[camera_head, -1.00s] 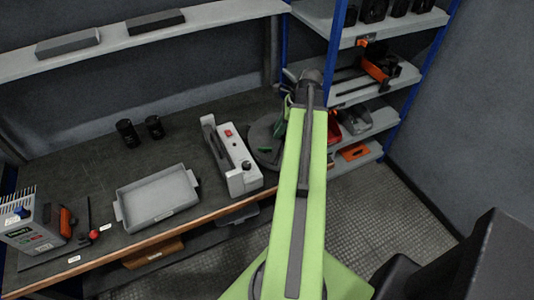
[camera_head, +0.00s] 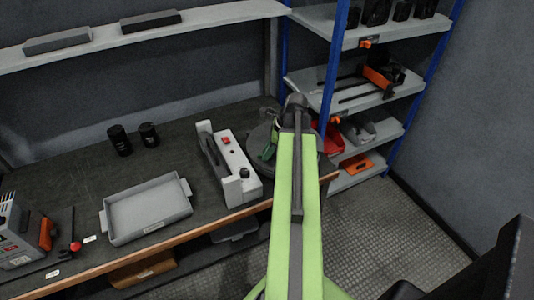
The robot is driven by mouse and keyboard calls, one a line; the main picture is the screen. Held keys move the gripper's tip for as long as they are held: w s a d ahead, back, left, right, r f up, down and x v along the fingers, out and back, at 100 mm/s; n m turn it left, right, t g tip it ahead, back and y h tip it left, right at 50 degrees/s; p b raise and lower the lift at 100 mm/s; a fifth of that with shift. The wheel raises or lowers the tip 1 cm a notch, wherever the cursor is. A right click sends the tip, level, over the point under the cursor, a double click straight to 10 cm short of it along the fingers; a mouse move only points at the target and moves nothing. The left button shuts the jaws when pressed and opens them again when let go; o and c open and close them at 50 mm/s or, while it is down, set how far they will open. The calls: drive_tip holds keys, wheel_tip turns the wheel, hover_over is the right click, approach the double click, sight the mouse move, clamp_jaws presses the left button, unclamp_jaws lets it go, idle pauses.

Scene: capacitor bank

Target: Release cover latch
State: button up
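A light grey unit (camera_head: 236,158) with a red button (camera_head: 226,141) and a dark knob (camera_head: 244,173) stands on the dark workbench, just left of my arm. A dark bar lies along its left side; I cannot tell whether this is the cover or its latch. My green arm reaches away over the bench's right end. At its far end, a dark and green part of my gripper (camera_head: 270,150) shows over a dark round base (camera_head: 260,138). The fingertips are too small and partly hidden to tell open from shut.
A grey tray (camera_head: 147,209) lies on the bench's middle. Two black cylinders (camera_head: 120,140) stand behind it. A grey device with an orange-handled tool (camera_head: 46,233) is at far left. Blue-posted shelves (camera_head: 327,85) with bins stand right of my arm. The floor (camera_head: 375,225) at right is clear.

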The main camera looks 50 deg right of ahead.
clamp_jaws()
drive_tip(key=shift+w+d+n+g, duration=0.2)
drive_tip(key=shift+n+g, duration=0.1)
drive_tip(key=shift+n, duration=0.5)
drive_tip(key=n+y, duration=0.1)
drive_tip(key=n, duration=0.1)
drive_tip(key=shift+n+g, duration=0.3)
drive_tip(key=shift+g, duration=0.1)
drive_tip(key=shift+o, duration=1.6)
unclamp_jaws()
drive_tip(key=shift+a, duration=0.1)
